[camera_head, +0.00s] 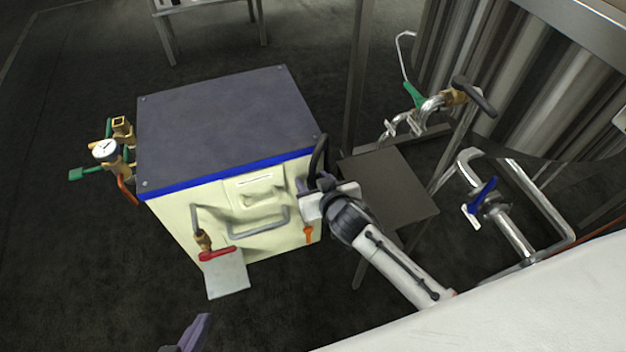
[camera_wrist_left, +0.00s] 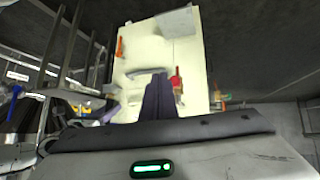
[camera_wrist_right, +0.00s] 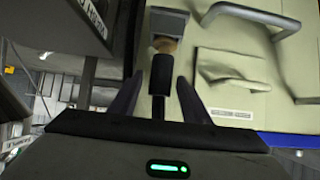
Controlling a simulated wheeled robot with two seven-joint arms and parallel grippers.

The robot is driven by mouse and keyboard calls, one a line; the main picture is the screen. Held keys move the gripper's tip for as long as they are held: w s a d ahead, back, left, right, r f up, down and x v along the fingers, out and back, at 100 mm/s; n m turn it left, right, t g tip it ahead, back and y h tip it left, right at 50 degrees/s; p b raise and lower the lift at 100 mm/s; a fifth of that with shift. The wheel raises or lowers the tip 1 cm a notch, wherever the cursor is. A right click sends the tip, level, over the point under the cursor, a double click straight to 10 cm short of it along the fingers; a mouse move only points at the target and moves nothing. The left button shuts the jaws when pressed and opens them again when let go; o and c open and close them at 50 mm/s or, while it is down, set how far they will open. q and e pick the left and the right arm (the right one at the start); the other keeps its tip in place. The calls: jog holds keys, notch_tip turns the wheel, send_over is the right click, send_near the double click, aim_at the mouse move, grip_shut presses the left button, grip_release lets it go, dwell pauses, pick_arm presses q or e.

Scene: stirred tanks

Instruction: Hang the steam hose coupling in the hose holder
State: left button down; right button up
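The steam hose coupling (camera_wrist_right: 161,68) shows in the right wrist view as a black sleeve with a brass end. A thin black stem runs from it toward my right gripper (camera_wrist_right: 160,80). The brass end meets a grey bracket, apparently the hose holder (camera_wrist_right: 168,20), on the cream cabinet front; I cannot tell whether it is seated. My right gripper's fingers stand apart on either side of the sleeve, with gaps visible. In the head view my right gripper (camera_head: 312,196) is at the cabinet's right front, hiding the coupling. My left gripper (camera_wrist_left: 158,97) is shut and empty, facing the cabinet.
The cabinet (camera_head: 225,120) has a dark top and blue edge. Its front carries a grey handle (camera_head: 262,225), a red-levered valve (camera_head: 217,253) and an orange part (camera_head: 308,235). A black hose (camera_head: 318,155) loops by the right corner. A grey shelf (camera_head: 392,190) and piping stand right.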

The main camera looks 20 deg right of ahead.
pick_arm(q)
jog(key=shift+w+r, duration=0.1)
pick_arm(e)
jog(key=shift+r, duration=0.25)
jog(key=p+v, duration=0.4)
jog(key=v, duration=0.7)
pick_arm(q)
jog(key=shift+a+r, duration=0.2)
jog(key=shift+r, duration=0.65)
pick_arm(e)
jog(key=s+f+n+g+y, duration=0.1)
jog(key=s+f, duration=0.1)
jog(key=s, duration=0.6)
jog(key=s+a+f+n+g+y, duration=0.1)
jog(key=s+f, duration=0.1)
jog(key=s, duration=0.6)
jog(key=shift+s+f+g+y, duration=0.2)
jog(key=shift+f+g+y, duration=0.1)
jog(key=shift+f+g, duration=0.1)
